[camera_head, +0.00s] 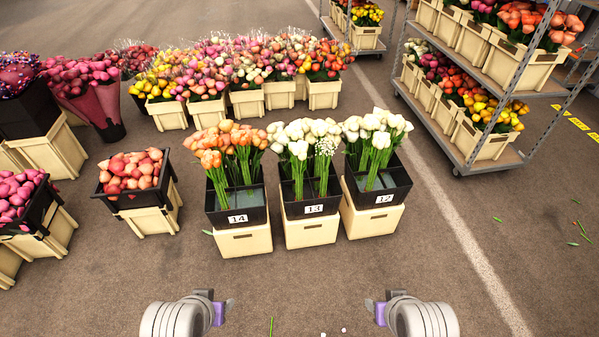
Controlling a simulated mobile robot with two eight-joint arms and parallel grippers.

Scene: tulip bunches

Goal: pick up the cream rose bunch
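White to cream flower bunches stand upright in two black bins at the centre: one bunch (299,138) in the bin labelled 13 (312,209), one (375,128) in the bin labelled 12 (383,198). I cannot tell from the blooms which is the cream rose bunch. Small white filler flowers show at the right of bin 13. My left gripper (229,305) and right gripper (370,305) are at the bottom edge, in front of the bins and apart from all flowers. Their finger gaps are not clear, and I see nothing held.
An orange bunch (232,150) stands in bin 14 (237,218), left of bin 13. A crate of coral blooms (135,172) is further left. Many bunches fill the back. A wheeled shelf rack (465,160) stands at right. The floor (300,280) before the bins is mostly clear.

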